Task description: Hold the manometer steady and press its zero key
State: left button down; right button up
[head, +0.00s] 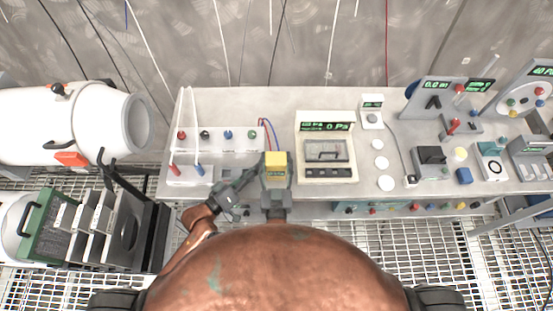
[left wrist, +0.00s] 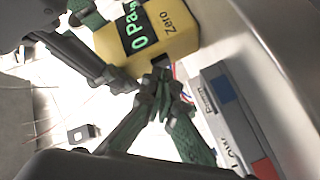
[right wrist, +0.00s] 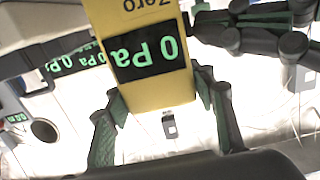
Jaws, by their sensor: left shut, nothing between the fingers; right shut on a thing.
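The manometer is a small yellow box (head: 276,159) held above the table's front edge. Its face shows a dark display reading 0 Pa (right wrist: 145,50) and the word Zero (left wrist: 173,22). My right gripper (head: 276,183) is shut on the body, with a green-padded finger on each side in the right wrist view (right wrist: 162,115). My left gripper (head: 255,173) comes in from the left and is shut and empty. Its tips (left wrist: 160,80) are close to the manometer's Zero end in the left wrist view.
A larger bench instrument (head: 326,171), also reading 0 Pa, stands just right of the manometer. A pale terminal panel (head: 215,137) with leads is at left. More instruments fill the table's right side. White drums (head: 60,125) are at the far left.

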pick_arm(q)
jog(key=shift+a, duration=3.1)
pick_arm(e)
jog(key=o, duration=1.4)
